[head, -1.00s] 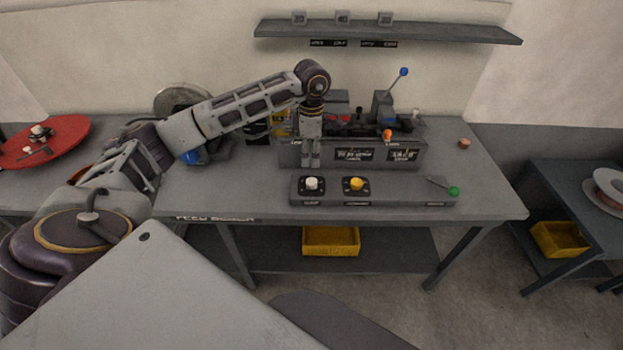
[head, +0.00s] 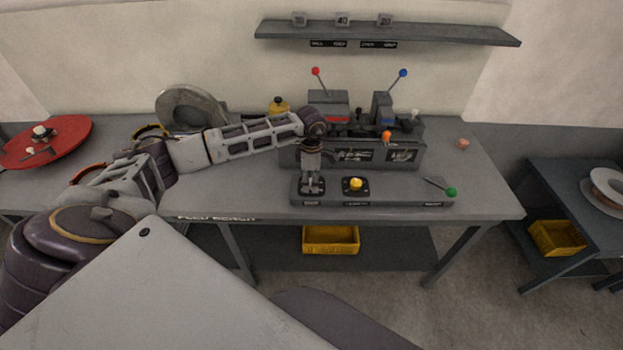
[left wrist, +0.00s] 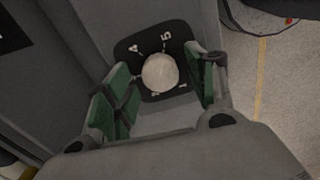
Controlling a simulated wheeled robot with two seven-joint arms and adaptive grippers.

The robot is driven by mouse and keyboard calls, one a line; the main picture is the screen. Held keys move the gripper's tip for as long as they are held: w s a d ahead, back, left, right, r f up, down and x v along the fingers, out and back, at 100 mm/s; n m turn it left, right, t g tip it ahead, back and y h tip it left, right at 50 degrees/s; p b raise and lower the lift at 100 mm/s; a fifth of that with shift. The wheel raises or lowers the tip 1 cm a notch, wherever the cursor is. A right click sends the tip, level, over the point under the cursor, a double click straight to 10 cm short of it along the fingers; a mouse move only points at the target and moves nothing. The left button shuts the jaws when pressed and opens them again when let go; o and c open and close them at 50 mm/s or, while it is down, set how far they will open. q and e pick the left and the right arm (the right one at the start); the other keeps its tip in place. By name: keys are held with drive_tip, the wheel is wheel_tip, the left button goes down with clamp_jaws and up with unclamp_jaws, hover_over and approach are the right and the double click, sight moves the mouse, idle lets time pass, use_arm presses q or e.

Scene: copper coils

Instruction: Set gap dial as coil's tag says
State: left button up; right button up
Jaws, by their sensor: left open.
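A white round dial knob (left wrist: 160,72) on a black plate with numbers around it shows in the left wrist view; I make out a 4, a 5 and a 1. My left gripper (head: 312,188) points down over this dial at the left end of the grey control strip (head: 405,199). Its green-padded fingers stand open on either side of the knob, with gaps visible; the gripper hides the knob in the head view. A yellow knob (head: 355,184) sits to its right. The dial labels are too small to read. No coil tag is readable. My right gripper is not in view.
Behind the strip stands a grey machine (head: 408,155) with a red-tipped lever (head: 316,72) and a blue-tipped lever (head: 403,73). A green-ended lever (head: 451,192) is at the strip's right end. A grey reel (head: 188,96) stands back left. The bench's right side is largely clear.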

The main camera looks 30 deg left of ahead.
use_arm(q)
drive_tip(key=shift+f, duration=0.15)
drive_tip(key=c, duration=1)
drive_tip(key=shift+c, duration=0.2)
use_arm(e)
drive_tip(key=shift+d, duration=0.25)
